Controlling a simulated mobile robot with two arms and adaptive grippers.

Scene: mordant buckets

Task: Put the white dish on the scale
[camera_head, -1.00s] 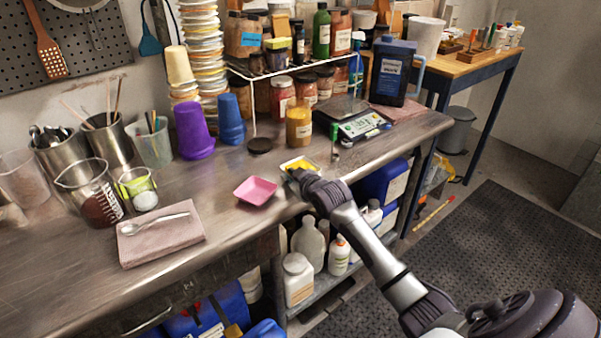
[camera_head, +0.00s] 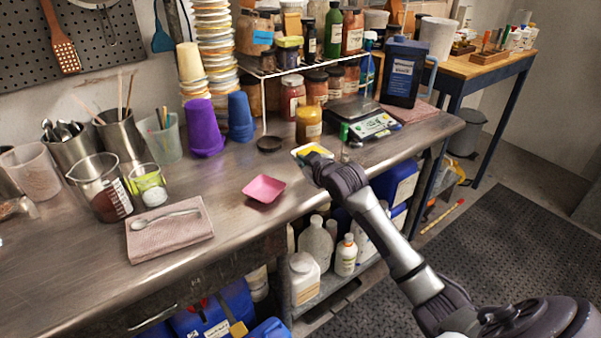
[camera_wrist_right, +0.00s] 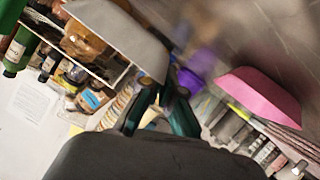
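The white dish (camera_head: 312,150), with yellow contents, is at the front of the steel bench in the head view, left of the scale (camera_head: 369,123). My right gripper (camera_head: 317,162) meets the dish's near edge from the front right. In the blurred right wrist view, the dish (camera_wrist_right: 122,38) shows as a pale slanted wall against the fingers (camera_wrist_right: 163,112). The fingers look shut on its rim, and the dish appears slightly above the bench. The gripper hides part of the dish. The scale shows a green display, and its plate looks clear. My left gripper is not in view.
A pink dish (camera_head: 264,188) sits left of my right gripper; it also shows in the wrist view (camera_wrist_right: 262,95). A dark blue jug (camera_head: 405,72) stands behind the scale.

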